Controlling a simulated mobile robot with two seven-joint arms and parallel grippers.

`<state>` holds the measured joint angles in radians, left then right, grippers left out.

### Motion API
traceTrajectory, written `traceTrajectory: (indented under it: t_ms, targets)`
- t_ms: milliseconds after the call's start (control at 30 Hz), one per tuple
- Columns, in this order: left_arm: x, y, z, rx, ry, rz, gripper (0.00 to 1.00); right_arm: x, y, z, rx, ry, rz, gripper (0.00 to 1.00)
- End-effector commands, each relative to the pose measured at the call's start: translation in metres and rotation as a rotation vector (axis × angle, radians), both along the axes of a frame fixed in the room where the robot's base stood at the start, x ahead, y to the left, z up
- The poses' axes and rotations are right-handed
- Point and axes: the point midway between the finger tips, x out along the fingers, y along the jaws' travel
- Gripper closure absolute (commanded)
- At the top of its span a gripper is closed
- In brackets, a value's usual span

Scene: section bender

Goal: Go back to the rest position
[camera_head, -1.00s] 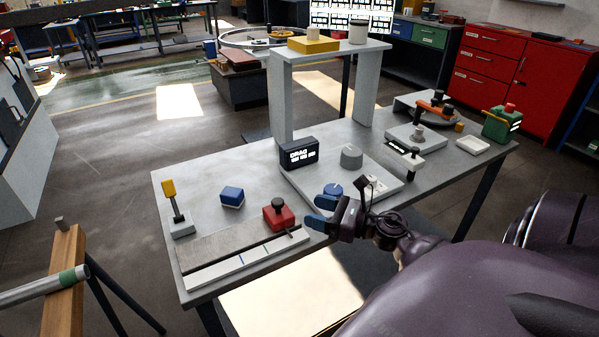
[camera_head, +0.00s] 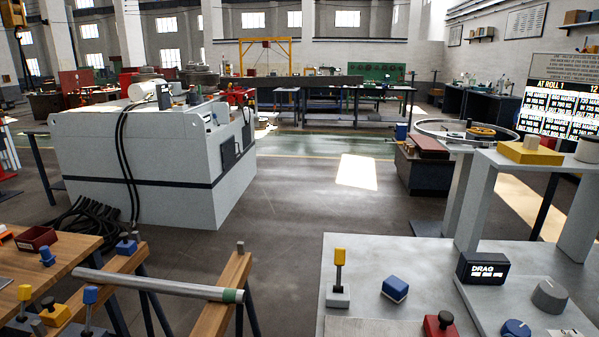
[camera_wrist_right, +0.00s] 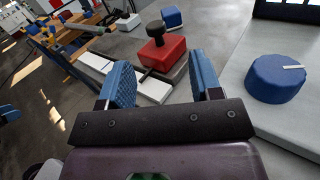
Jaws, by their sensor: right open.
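My right gripper (camera_wrist_right: 160,85) shows in the right wrist view, with its two blue-padded fingers apart and nothing between them. Beyond the fingers is a red block with a black knob (camera_wrist_right: 160,55), apart from them. A blue dial (camera_wrist_right: 276,78) with a white pointer is to the right of the fingers. In the head view the red block (camera_head: 440,325) and the blue dial (camera_head: 516,329) are at the bottom edge, partly cut off. Neither of my grippers shows in the head view.
The grey bench (camera_head: 365,262) holds a blue block (camera_head: 395,289), a yellow-topped lever (camera_head: 340,270) and a DRAG display (camera_head: 483,269). A steel tube (camera_head: 160,284) lies across wooden trestles at left. A large white cabinet (camera_head: 140,165) stands behind. The floor between is open.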

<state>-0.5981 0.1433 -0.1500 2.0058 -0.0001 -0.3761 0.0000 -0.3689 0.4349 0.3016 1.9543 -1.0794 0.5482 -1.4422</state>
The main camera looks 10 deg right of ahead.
Motion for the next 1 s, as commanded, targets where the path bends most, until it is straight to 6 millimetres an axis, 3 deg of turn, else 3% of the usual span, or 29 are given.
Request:
traceTrajectory:
  t_ms: [233, 467, 767, 1000]
  targets:
    - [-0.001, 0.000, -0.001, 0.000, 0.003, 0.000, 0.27, -0.001, 0.000, 0.011, 0.459, 0.020, -0.238, 0.41]
    - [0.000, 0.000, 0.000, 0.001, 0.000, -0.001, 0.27, -0.014, -0.002, 0.003, 0.999, 0.070, -0.493, 0.41]
    - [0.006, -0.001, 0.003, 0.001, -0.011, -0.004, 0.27, -0.051, 0.016, -0.037, 1.678, 0.171, -0.859, 0.41]
    - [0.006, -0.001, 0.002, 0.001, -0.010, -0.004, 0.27, -0.094, 0.059, -0.073, 2.145, 0.276, -1.218, 0.41]
